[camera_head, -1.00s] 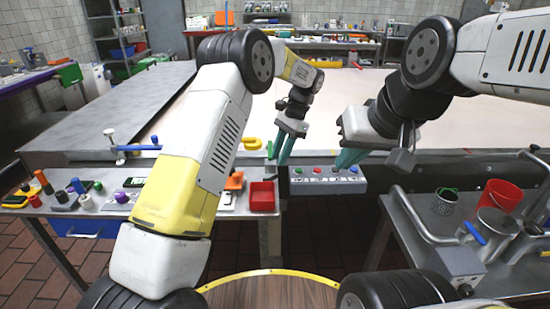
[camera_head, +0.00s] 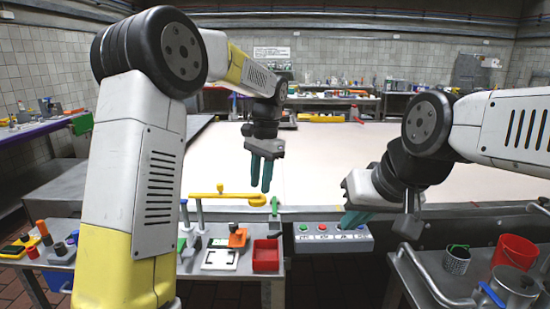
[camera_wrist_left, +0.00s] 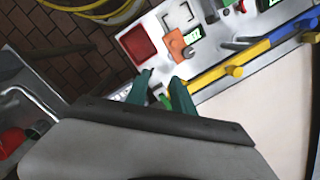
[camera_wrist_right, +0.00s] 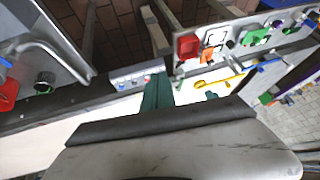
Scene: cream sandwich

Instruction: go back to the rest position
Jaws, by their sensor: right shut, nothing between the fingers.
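My left gripper (camera_head: 260,186) is empty. Its teal fingers point down over the pale work surface, just behind the front rail. In the left wrist view its two fingers (camera_wrist_left: 160,88) stand apart with nothing between them. My right gripper (camera_head: 352,220) points down and left, with its teal fingers in front of or just above the grey button box (camera_head: 333,243). I cannot tell if they touch it. In the right wrist view its fingers (camera_wrist_right: 158,92) are together and hold nothing.
A table at right holds a red bucket (camera_head: 515,254), a metal mesh cup (camera_head: 457,260) and a metal pot (camera_head: 512,287). The broad pale surface (camera_head: 340,165) is clear.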

